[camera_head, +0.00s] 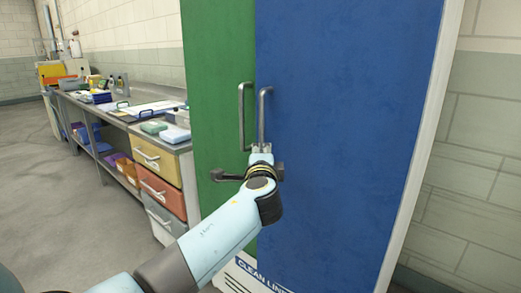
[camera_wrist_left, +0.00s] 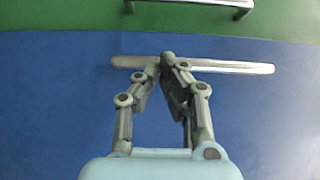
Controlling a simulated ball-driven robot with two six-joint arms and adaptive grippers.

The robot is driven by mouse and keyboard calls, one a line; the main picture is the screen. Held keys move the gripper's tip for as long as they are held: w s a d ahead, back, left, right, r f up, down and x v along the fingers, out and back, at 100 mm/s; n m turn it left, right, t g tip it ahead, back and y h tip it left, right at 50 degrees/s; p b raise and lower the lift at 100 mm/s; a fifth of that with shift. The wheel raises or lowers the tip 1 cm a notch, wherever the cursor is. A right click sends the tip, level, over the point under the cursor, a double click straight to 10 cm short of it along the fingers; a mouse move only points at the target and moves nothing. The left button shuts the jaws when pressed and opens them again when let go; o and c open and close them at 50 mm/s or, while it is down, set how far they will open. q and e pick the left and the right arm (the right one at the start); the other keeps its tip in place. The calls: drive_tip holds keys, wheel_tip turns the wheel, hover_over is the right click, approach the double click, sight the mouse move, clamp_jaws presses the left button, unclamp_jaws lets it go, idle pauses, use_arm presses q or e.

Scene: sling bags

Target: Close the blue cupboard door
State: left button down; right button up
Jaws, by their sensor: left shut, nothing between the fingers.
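The blue cupboard door (camera_head: 350,130) fills the right middle of the head view and the lower part of the wrist view (camera_wrist_left: 60,100). Its upright grey bar handle (camera_head: 262,108) is near its left edge; the handle also shows in the wrist view (camera_wrist_left: 235,67). My left gripper (camera_head: 261,149) is in front of the door at the handle's lower end. In the wrist view its fingertips (camera_wrist_left: 168,59) are together, with nothing between them, and overlap the handle; I cannot tell whether they touch it. The door looks about level with the green door; any small gap is hard to tell.
The green door (camera_head: 218,70) with its own bar handle (camera_head: 242,115) adjoins on the left. A workbench (camera_head: 125,105) with coloured drawers (camera_head: 160,162) and small items stands further left. Open grey floor (camera_head: 65,220) lies in front of it. A block wall (camera_head: 485,150) is at the right.

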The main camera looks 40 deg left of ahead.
sight(270, 140)
use_arm(q)
drive_tip(key=shift+w+a, duration=0.1)
drive_tip(key=shift+w, duration=0.1)
use_arm(e)
drive_tip(key=shift+w+a, duration=0.2)
drive_tip(key=shift+a, duration=0.05)
use_arm(q)
drive_tip(key=shift+w, duration=0.1)
use_arm(e)
drive_tip(key=shift+s+d, duration=0.15)
use_arm(q)
drive_tip(key=w+h, duration=0.1)
drive_tip(key=w, duration=0.1)
drive_tip(key=w+a+m+t+b, duration=0.1)
drive_tip(key=shift+w+h+b, duration=0.3)
drive_tip(key=shift+w+h, duration=0.05)
drive_tip(key=shift+h, duration=0.05)
drive_tip(key=shift+w+a+m+t, duration=0.1)
drive_tip(key=shift+w+m+t, duration=0.15)
drive_tip(key=shift+m+t, duration=0.05)
drive_tip(key=shift+r, duration=0.3)
use_arm(e)
drive_tip(key=shift+s+f, duration=0.15)
drive_tip(key=shift+f, duration=0.6)
drive_tip(key=shift+a, duration=0.2)
